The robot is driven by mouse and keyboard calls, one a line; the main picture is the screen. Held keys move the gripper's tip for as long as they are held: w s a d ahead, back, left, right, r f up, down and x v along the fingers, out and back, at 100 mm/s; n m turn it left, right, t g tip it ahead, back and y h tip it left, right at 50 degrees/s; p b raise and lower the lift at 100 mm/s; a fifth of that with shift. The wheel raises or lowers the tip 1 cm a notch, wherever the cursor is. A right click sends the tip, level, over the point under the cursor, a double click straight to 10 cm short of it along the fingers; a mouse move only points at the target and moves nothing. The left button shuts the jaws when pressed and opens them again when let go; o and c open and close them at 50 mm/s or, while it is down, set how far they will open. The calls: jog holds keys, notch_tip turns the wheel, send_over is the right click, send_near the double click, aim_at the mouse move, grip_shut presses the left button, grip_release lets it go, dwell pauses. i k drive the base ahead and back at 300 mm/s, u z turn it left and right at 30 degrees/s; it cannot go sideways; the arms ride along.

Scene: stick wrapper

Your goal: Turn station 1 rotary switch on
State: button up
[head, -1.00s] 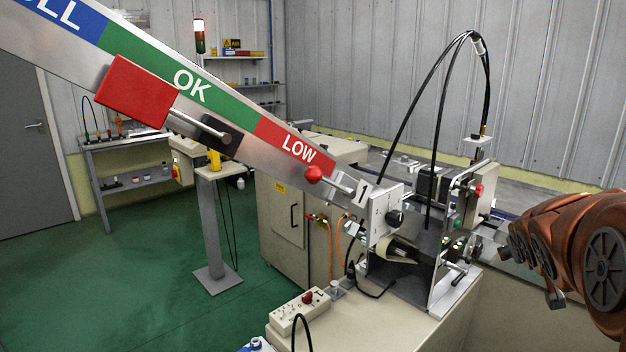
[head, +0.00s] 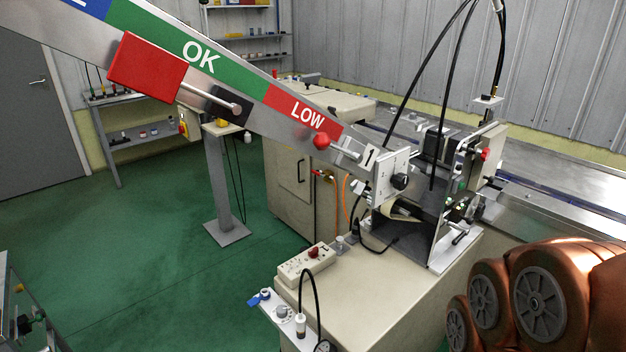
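Station 1 stands right of centre in the head view, with a white plate (head: 387,190) next to a label reading "1". A black round knob (head: 400,181) sits on this plate. A red knob (head: 313,252) sits on a beige box (head: 298,268) on the cabinet top in front. I cannot tell from the frame which knob is the rotary switch, nor its on or off position. Only copper-coloured links of my arm show at the lower right, apart from the station. My gripper is not in view.
A long slanted gauge bar (head: 235,95) with OK and LOW bands crosses the upper left and ends at the station. A bracket (head: 292,318) with a grey dial and black cable juts from the cabinet's front. The green floor (head: 120,250) is open at left.

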aim_at(312, 253)
jog(key=z, duration=0.75)
jog(key=k, duration=1.35)
jog(key=u, duration=1.6)
jog(key=i, duration=1.5)
